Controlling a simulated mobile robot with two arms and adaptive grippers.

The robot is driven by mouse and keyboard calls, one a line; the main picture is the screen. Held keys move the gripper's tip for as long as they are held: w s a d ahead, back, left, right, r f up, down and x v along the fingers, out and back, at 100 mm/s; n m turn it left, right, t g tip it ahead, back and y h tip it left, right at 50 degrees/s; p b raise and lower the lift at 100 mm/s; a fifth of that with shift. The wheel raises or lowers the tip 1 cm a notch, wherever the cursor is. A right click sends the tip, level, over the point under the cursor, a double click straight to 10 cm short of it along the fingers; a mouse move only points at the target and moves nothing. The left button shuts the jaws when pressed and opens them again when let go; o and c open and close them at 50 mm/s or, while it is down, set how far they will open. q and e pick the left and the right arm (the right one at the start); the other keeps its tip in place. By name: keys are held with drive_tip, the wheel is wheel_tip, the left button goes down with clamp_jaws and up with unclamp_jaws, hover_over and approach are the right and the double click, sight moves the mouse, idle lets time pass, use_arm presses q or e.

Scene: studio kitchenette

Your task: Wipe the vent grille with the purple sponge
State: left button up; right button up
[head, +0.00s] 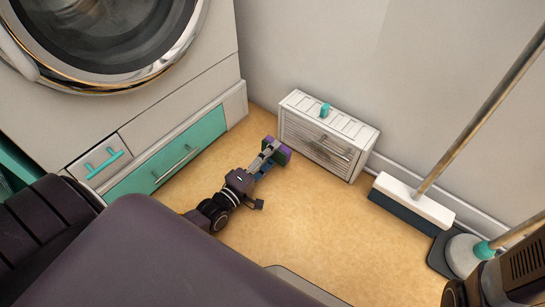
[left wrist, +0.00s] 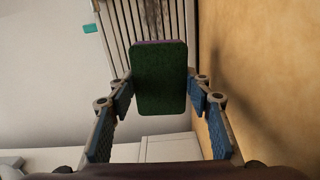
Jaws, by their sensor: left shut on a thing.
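The purple sponge (head: 284,152) has a dark green scouring side. My left gripper (head: 270,152) is shut on it, low over the floor. In the left wrist view the sponge (left wrist: 159,78) sits between the blue-padded fingers, green side toward the camera, with a thin purple edge at its top. The vent grille (head: 312,148) is the slatted front of a low white box by the wall. The sponge is at its left end; I cannot tell whether they touch. Slats (left wrist: 118,40) show behind the sponge in the left wrist view. My right gripper is not in view.
A broom (head: 412,204) and a round white-and-teal tool (head: 464,255) stand at the right. A washing machine and teal drawer (head: 170,160) are left. Floor between is clear.

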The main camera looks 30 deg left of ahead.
sight(293, 135)
use_arm(q)
drive_tip(key=shift+w+d+b, duration=0.15)
drive_tip(key=shift+w+b, duration=0.35)
drive_tip(key=shift+w, duration=0.7)
drive_tip(key=shift+w+d+b, duration=0.15)
drive_tip(key=shift+w+b, duration=0.3)
drive_tip(key=shift+w, duration=0.85)
drive_tip(key=shift+w+d, duration=0.2)
drive_tip(key=shift+w, duration=0.75)
